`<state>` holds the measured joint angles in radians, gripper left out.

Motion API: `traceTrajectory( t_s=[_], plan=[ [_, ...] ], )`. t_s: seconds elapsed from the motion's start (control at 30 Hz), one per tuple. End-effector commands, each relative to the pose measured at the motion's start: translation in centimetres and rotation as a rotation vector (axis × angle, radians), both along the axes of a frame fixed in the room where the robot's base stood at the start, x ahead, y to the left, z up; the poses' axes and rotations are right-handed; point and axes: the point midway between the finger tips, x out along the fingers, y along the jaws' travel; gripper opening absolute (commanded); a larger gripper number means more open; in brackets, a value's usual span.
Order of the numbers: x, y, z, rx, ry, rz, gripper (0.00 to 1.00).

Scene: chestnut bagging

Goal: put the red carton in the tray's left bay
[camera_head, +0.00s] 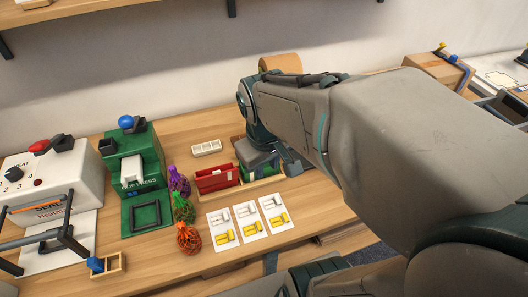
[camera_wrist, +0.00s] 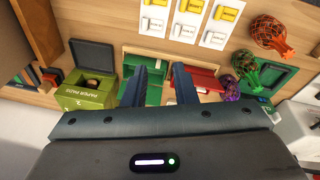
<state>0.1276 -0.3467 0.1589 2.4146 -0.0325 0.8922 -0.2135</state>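The red carton (camera_head: 217,178) sits upright in the left bay of the pale wooden tray (camera_head: 246,190). A green carton (camera_head: 265,174) stands in the tray to its right, partly hidden by my gripper (camera_head: 274,163). In the wrist view, which sees the table from the other side, the red carton (camera_wrist: 205,82) is right of my fingers and the green carton (camera_wrist: 152,92) is behind and left of them. My gripper (camera_wrist: 160,70) has its fingers apart, with nothing visibly held between them. Where the fingertips are in height over the tray is hard to tell.
Several net bags (camera_head: 184,209) and a green press (camera_head: 134,172) stand left of the tray. Three white cards (camera_head: 249,221) with yellow pieces lie in front. A white block (camera_head: 206,148) lies behind. A green paper pads bin (camera_wrist: 88,92) stands beside the tray.

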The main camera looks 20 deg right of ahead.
Motion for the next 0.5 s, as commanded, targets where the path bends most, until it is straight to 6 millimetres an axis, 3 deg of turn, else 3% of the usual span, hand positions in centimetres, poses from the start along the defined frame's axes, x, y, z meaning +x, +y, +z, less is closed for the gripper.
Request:
traceTrajectory(
  t_s=[0.2, 0.5],
  plan=[
    [-3.3, -0.2, 1.0, 0.104, -0.079, -0.196, 0.25],
    [-4.0, -0.2, 1.0, 0.132, -0.09, -0.245, 0.25]
  ],
)
